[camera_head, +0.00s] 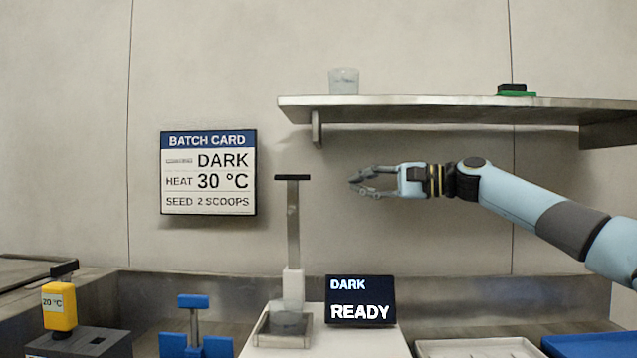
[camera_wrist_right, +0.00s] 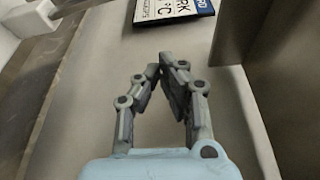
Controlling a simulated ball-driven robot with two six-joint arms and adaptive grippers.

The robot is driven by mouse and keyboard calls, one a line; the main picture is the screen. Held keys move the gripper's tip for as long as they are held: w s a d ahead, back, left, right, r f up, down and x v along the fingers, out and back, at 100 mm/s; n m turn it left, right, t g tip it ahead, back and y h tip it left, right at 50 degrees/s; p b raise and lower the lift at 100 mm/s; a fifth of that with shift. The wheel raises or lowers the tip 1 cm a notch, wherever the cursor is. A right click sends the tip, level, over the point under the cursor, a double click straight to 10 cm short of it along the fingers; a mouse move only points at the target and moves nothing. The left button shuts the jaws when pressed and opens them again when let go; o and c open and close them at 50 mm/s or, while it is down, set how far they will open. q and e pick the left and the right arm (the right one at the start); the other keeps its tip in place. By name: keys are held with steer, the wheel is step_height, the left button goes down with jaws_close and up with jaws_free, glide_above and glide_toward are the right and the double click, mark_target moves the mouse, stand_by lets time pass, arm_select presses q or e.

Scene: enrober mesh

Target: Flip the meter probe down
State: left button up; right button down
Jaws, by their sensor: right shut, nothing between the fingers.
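The meter probe (camera_head: 293,225) looks like an upright grey bar with a black crosspiece on top and a white block low down. It stands over a square metal tray holding a clear cup (camera_head: 288,318). A black display (camera_head: 360,301) beside it reads DARK and READY. My right gripper (camera_head: 354,181) is in the air right of the bar's top, apart from it, pointing left. Its fingers are drawn together with nothing between them; they also show in the right wrist view (camera_wrist_right: 159,68). My left gripper is not in view.
A metal shelf (camera_head: 430,104) with a glass (camera_head: 343,81) and a dark-and-green item juts out above my right gripper. A batch card (camera_head: 208,172) hangs on the wall at left. A yellow 20 °C device (camera_head: 59,306) and a blue stand (camera_head: 194,325) are at lower left.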

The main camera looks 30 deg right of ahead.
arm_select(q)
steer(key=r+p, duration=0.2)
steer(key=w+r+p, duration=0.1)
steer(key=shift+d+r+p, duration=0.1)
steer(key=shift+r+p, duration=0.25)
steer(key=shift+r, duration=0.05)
arm_select(e)
steer(key=w+a, duration=0.4)
steer(key=a, duration=0.4)
steer(key=shift+w, duration=0.35)
steer(key=shift+d, duration=0.1)
